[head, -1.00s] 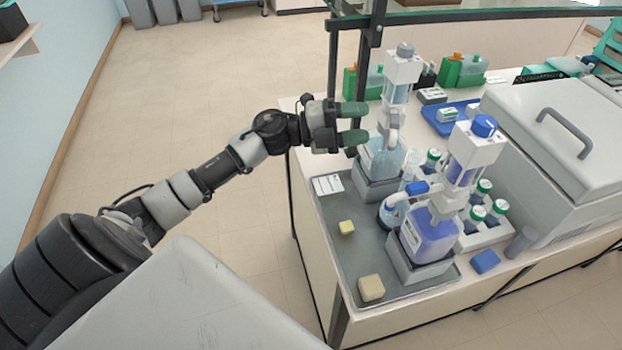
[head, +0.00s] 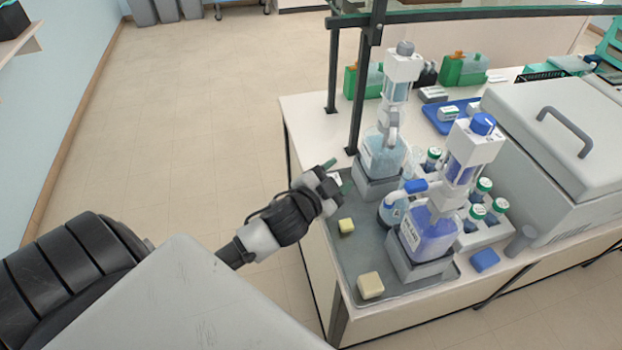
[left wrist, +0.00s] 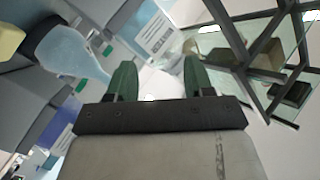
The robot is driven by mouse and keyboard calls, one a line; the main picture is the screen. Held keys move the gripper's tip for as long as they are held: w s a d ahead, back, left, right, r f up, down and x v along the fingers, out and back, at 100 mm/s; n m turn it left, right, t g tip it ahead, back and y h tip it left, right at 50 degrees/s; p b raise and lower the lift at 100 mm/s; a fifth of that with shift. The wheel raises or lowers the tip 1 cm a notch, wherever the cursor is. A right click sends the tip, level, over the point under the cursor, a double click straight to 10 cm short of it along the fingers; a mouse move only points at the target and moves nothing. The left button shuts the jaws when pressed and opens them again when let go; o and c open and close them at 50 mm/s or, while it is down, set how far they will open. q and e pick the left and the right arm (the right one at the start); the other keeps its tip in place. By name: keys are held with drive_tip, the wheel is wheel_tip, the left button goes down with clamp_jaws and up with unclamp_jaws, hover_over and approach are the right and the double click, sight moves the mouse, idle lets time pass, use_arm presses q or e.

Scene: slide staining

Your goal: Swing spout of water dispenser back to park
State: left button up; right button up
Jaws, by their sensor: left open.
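The water dispenser (head: 398,90) with a grey cap stands on a bottle of pale blue liquid (head: 384,156) at the back of the grey tray. Its white spout (head: 391,128) shows at the front of the dispenser, above the bottle. My left gripper (head: 336,176) is open and empty, left of and in front of this bottle, over the tray's left edge and apart from the spout. In the left wrist view its green fingers (left wrist: 157,82) are spread with nothing between them. My right gripper is not in view.
A second, blue-capped dispenser (head: 473,150) stands nearer, its blue-tipped spout (head: 408,186) over a small flask (head: 391,213). A dark frame post (head: 362,85) rises behind. Open floor lies left.

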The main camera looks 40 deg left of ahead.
use_arm(q)
drive_tip(key=s+d+f+n+g+y, duration=0.1)
drive_tip(key=s+f+n+g+y, duration=0.1)
drive_tip(key=s+f+n+g, duration=0.2)
drive_tip(key=s+f+g, duration=0.3)
drive_tip(key=s+f, duration=0.4)
drive_tip(key=shift+d+n+g, duration=0.3)
drive_tip(key=shift+d+n, duration=0.05)
drive_tip(key=shift+n, duration=0.05)
drive_tip(key=shift+c, duration=0.2)
